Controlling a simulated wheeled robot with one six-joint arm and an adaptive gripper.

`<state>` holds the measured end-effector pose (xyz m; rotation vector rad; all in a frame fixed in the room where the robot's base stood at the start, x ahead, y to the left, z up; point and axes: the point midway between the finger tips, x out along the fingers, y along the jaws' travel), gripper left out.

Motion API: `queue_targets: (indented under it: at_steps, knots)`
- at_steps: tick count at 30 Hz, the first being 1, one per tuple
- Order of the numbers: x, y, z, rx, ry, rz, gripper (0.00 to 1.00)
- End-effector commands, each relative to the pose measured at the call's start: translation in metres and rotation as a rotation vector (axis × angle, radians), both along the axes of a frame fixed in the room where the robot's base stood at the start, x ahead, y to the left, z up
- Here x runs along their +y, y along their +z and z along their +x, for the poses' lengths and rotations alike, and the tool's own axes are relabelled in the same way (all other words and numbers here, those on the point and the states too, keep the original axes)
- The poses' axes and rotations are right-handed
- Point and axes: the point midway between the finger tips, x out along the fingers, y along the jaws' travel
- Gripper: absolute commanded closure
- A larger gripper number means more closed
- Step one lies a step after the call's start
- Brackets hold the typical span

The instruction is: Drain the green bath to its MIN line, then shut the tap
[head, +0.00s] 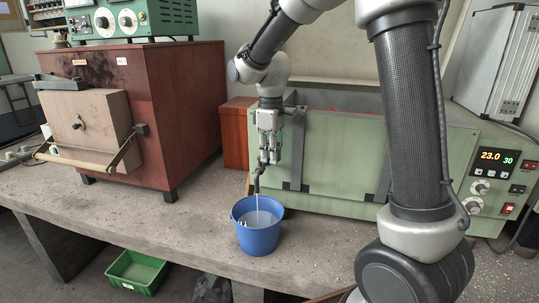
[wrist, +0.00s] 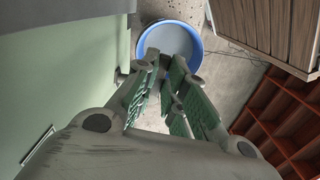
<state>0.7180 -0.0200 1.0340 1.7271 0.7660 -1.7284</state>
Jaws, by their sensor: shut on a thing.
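The green bath (head: 337,150) stands on the bench, its upper part partly behind my arm. Its dark tap (head: 257,184) hangs at the left end of the front, spout down. My gripper (head: 268,158) points down just above the spout, shut on the tap, whose handle its fingers hide. In the wrist view my gripper's green pads (wrist: 166,72) are close together. A thin pale stream (head: 257,203) drops from the spout into the blue bucket (head: 258,241), which holds pale liquid. The bucket also shows in the wrist view (wrist: 143,42). The MIN line and bath level cannot be made out.
A red-brown furnace (head: 182,110) stands at the left and a reddish box (head: 235,130) behind the tap. The control panel (head: 494,185) at the bath's right reads 23.0 and 30. A green crate (head: 137,272) lies below. Bare bench (head: 190,228) lies left of the bucket.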

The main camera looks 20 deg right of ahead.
Motion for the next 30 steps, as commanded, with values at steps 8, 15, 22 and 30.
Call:
queue_targets:
  at_steps: [8,15,22,30]
  knots:
    - [-0.0031,0.0004,0.0038,-0.001,0.123,-0.001,1.00]
    - [-0.0037,0.0005,0.0050,-0.001,0.161,-0.001,1.00]
    - [-0.0037,0.0005,0.0051,-0.002,0.165,0.000,1.00]
    - [-0.0036,0.0005,0.0051,-0.002,0.164,0.000,0.66]
